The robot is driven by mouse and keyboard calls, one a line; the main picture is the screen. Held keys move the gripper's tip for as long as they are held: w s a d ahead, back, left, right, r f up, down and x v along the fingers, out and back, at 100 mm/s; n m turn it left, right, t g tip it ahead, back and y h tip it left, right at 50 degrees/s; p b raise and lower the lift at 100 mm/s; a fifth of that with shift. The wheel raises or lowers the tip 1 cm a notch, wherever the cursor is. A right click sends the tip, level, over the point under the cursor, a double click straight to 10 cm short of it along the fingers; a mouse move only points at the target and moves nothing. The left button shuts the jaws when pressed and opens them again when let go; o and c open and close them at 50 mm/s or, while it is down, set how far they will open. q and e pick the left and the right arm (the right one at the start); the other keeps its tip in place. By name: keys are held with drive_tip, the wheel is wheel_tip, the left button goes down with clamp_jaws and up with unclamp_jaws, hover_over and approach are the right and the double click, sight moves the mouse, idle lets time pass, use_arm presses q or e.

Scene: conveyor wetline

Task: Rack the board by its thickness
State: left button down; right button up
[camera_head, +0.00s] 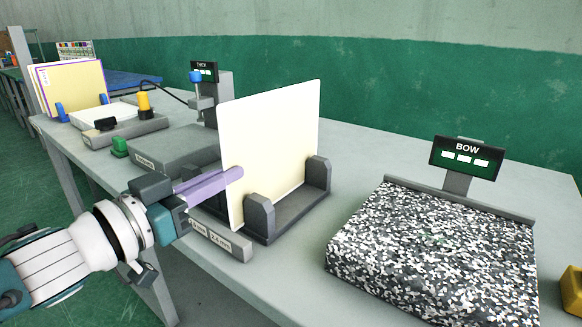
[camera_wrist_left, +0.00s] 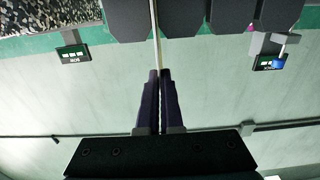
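In the left wrist view the board's thin edge (camera_wrist_left: 155,35) runs between dark posts. My left gripper (camera_head: 236,174) has its purple fingers at the board's near edge. In the left wrist view the fingers (camera_wrist_left: 159,75) are closed together on that edge. The rack's front label (camera_head: 220,239) reads 2.4 mm; the label to its left is partly hidden. The board hides part of the rack. My right gripper is not in view.
A speckled block (camera_head: 435,250) with a BOW display (camera_head: 466,158) stands at right. A thickness gauge (camera_head: 205,90) stands behind the rack. Further left are a flat scale-like device (camera_head: 125,127), a green button (camera_head: 119,146) and upright boards (camera_head: 70,85). A yellow object (camera_head: 572,290) lies far right.

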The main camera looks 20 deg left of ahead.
use_arm(q)
drive_tip(key=c, duration=1.3)
unclamp_jaws()
drive_tip(key=p+v, duration=0.2)
drive_tip(key=v, duration=0.2)
drive_tip(key=shift+s+a, duration=0.1)
drive_tip(key=shift+s, duration=0.1)
drive_tip(key=o, duration=0.5)
drive_tip(key=shift+o, duration=0.2)
